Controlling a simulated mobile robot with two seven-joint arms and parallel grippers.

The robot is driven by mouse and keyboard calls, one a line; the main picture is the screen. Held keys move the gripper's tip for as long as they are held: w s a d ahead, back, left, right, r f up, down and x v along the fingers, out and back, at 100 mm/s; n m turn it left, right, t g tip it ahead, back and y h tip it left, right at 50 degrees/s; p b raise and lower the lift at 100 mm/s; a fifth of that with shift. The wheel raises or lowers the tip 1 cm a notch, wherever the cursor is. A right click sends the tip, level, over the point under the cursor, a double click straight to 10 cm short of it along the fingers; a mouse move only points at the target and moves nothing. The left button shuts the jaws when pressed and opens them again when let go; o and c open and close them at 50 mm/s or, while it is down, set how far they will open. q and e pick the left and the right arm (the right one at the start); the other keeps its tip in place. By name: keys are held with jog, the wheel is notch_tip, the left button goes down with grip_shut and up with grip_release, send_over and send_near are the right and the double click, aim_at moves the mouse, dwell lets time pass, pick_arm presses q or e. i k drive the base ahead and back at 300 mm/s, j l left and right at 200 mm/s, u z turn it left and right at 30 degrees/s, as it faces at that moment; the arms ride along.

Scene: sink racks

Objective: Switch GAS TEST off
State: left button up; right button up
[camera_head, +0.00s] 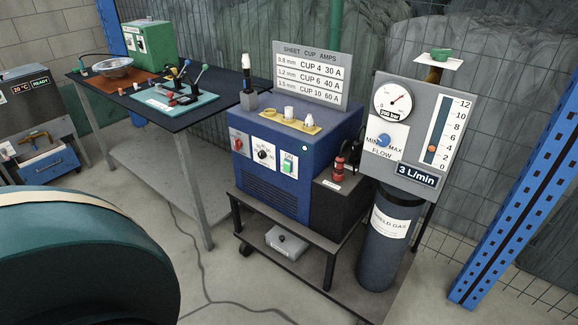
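The blue welding machine (270,192) stands on a low cart in the middle of the view. Its front has a red switch (239,143), a round white dial with a dark knob (263,153) and a green rocker switch (288,166) whose plate appears to read ON. No label reading GAS TEST is legible, so I cannot tell which control it is. The gas panel (402,160) to the right reads 3 L/min, and the red-orange float (432,148) sits low in its tube. Neither of my grippers is in view.
The shield gas cylinder (387,240) stands below the panel at the cart's right. A dark workbench (140,103) with tools is at the left. A blue post (520,170) rises at the right. A cable (205,280) crosses the floor in front of the cart.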

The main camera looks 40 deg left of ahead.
aim_at(287, 164)
jog(key=u, duration=1.25)
jog(key=i+j, duration=0.1)
jog(key=j, duration=0.3)
jog(key=i+j, duration=0.15)
jog(key=j, duration=0.3)
jog(key=i+j+z, duration=0.1)
jog(key=j, duration=0.3)
jog(key=i+j, duration=0.1)
jog(key=j, duration=0.35)
jog(key=i+l, duration=0.3)
jog(key=i, duration=0.15)
jog(key=i+l, duration=0.3)
jog(key=i, duration=0.2)
